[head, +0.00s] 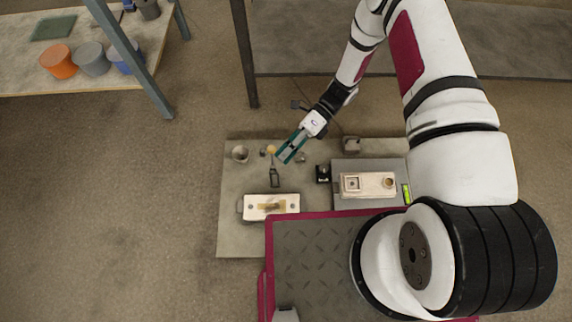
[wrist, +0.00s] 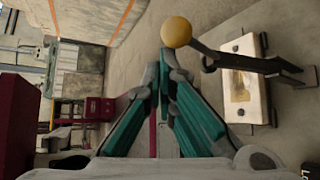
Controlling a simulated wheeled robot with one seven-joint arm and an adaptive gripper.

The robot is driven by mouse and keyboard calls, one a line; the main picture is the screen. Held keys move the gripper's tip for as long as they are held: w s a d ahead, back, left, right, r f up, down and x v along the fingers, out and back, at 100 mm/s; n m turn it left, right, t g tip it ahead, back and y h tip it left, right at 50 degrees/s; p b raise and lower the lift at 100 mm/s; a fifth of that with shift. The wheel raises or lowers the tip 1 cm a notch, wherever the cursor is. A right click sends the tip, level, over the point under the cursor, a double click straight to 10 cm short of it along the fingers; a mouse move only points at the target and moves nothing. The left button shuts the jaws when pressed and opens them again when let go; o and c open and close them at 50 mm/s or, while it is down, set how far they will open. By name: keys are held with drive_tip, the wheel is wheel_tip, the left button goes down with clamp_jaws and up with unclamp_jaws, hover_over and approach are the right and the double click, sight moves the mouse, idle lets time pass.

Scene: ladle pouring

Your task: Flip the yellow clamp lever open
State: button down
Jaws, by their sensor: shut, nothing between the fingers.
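The clamp lever has a yellow ball knob (wrist: 176,32) on a dark arm (wrist: 240,62). In the wrist view the knob is just past my fingertips, and the arm runs right to a dark bracket. In the head view the small yellow knob (head: 271,150) is just left of my fingertips, with a dark handle-like part (head: 274,177) below it. My gripper (head: 284,159) has teal fingers, which meet at the tips in the wrist view (wrist: 164,68). It is shut and empty. I cannot tell whether the fingertips touch the knob.
A pale block with a tan recess (head: 270,207) lies below the lever in the head view. Another pale block (head: 367,185) sits on a grey plate to the right. A small round cup (head: 240,153) stands left of the knob. The bench is bare at its left edge.

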drive_tip(key=w, duration=0.3)
drive_tip(key=shift+w+b, duration=0.4)
drive_tip(key=shift+w, duration=0.1)
drive_tip(key=shift+r, duration=0.1)
drive_tip(key=s+d+p, duration=0.2)
drive_tip(key=s, duration=0.2)
drive_tip(key=w+d+f, duration=0.1)
drive_tip(key=w+d, duration=0.5)
drive_tip(key=d, duration=0.1)
drive_tip(key=shift+w+f+p, duration=0.2)
drive_tip(key=shift+w+p, duration=0.05)
drive_tip(key=shift+p, duration=0.15)
drive_tip(key=shift+d, duration=0.1)
